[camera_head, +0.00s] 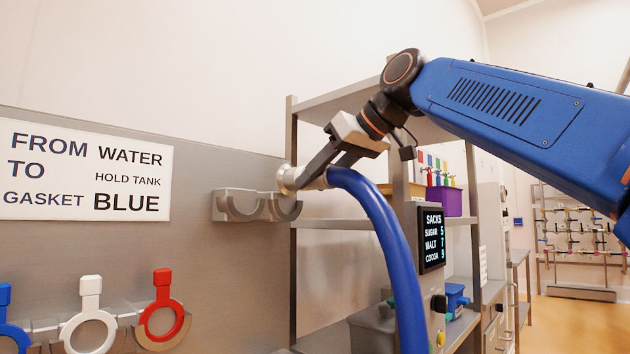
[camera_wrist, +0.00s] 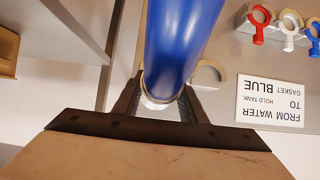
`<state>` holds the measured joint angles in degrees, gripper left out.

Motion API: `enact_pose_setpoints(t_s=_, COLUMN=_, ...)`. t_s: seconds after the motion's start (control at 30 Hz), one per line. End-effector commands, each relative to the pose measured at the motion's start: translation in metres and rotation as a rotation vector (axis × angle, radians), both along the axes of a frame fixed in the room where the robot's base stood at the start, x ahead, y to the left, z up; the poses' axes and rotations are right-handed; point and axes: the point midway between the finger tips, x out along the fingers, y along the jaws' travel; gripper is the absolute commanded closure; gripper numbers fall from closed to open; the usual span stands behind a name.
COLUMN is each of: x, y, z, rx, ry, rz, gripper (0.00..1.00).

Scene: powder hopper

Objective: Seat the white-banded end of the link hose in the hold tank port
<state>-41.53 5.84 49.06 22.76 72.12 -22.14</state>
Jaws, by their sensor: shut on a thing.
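The blue link hose (camera_head: 385,235) hangs in an arc, its upper end held in my gripper (camera_head: 308,178). A silvery metal fitting (camera_head: 288,180) caps that end, facing left. My gripper is shut around the hose just behind the fitting. In the wrist view, the hose (camera_wrist: 183,40) runs between the fingers of my gripper (camera_wrist: 160,98), with a pale ring (camera_wrist: 157,103) at its end. I cannot tell whether this is the white band. The fitting is just above and beside the right side of a grey double cradle (camera_head: 240,205) on the wall panel. I cannot identify the hold tank port.
A sign (camera_head: 85,170) reads from water to hold tank, gasket blue. Blue, white (camera_head: 90,318) and red (camera_head: 163,312) ring gaskets hang below it. A metal shelf rack (camera_head: 345,222) stands close behind the hose, with a sacks display (camera_head: 432,238). Open floor lies at the right.

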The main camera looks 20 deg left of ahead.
Motion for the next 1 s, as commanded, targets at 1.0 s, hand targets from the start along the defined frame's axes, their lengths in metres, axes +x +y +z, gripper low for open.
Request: enact_pose_setpoints(t_s=1.0, x=-0.031, y=-0.072, z=0.002, rx=0.003, ry=-0.003, rz=-0.002, gripper=0.98)
